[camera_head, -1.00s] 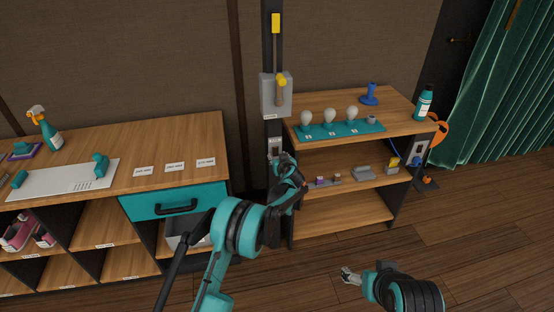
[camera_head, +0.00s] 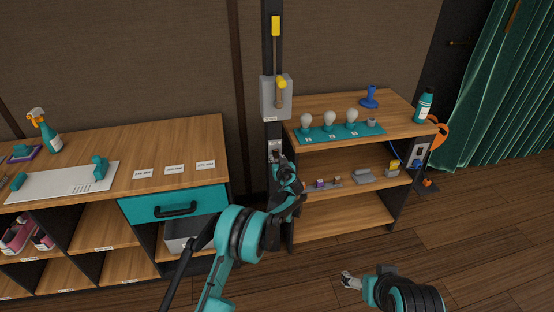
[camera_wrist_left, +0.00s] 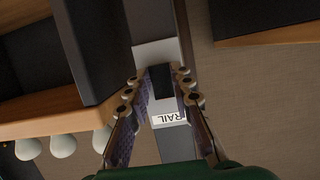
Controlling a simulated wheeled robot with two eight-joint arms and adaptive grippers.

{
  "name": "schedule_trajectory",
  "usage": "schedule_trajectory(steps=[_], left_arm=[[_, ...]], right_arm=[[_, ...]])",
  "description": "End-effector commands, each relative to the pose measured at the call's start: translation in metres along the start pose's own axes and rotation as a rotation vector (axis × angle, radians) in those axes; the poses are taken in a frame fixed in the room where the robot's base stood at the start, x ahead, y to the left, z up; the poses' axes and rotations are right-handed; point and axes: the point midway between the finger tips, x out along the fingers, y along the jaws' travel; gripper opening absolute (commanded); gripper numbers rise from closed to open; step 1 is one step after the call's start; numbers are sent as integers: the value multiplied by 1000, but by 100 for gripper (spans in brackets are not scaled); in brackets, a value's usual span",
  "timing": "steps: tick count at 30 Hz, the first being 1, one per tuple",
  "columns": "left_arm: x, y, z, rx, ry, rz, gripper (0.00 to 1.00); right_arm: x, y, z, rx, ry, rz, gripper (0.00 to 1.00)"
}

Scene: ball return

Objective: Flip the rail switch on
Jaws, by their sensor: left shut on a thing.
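The rail switch (camera_head: 274,146) is a small light plate on the dark post, below a grey lever box. In the left wrist view its pale plate (camera_wrist_left: 150,52) carries a dark switch piece (camera_wrist_left: 160,84) and a white label reading RAIL (camera_wrist_left: 170,120), which appears upside down. My left gripper (camera_head: 281,160) is at the switch and hides its lower part. In the left wrist view its two fingers (camera_wrist_left: 161,74) are on either side of the dark switch piece, shut on it. My right gripper (camera_head: 350,279) is low over the floor, too small to read.
The grey box with a yellow-knobbed lever (camera_head: 276,96) is above the switch. A shelf unit (camera_head: 345,215) with bulbs on a teal strip (camera_head: 340,134) stands close right. A cabinet with a teal drawer (camera_head: 140,208) is at left. Floor at right is mostly clear.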

Motion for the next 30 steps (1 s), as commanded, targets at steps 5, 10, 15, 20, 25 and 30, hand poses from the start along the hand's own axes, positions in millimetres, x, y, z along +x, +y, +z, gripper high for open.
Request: schedule_trajectory(steps=[5,10,15,20,25,30], left_arm=[[2,-1,4,2,122,-1,0],[3,0,5,1,186,1,0],[2,0,5,0,197,2,0],[2,0,5,1,196,1,0],[2,0,5,1,196,1,43],[2,0,5,1,195,1,43]], right_arm=[[0,0,0,0,0,0,78],[0,0,0,0,0,0,78],[0,0,0,0,0,0,78],[0,0,0,0,0,0,78],[0,0,0,0,0,0,78],[0,0,0,0,0,0,78]])
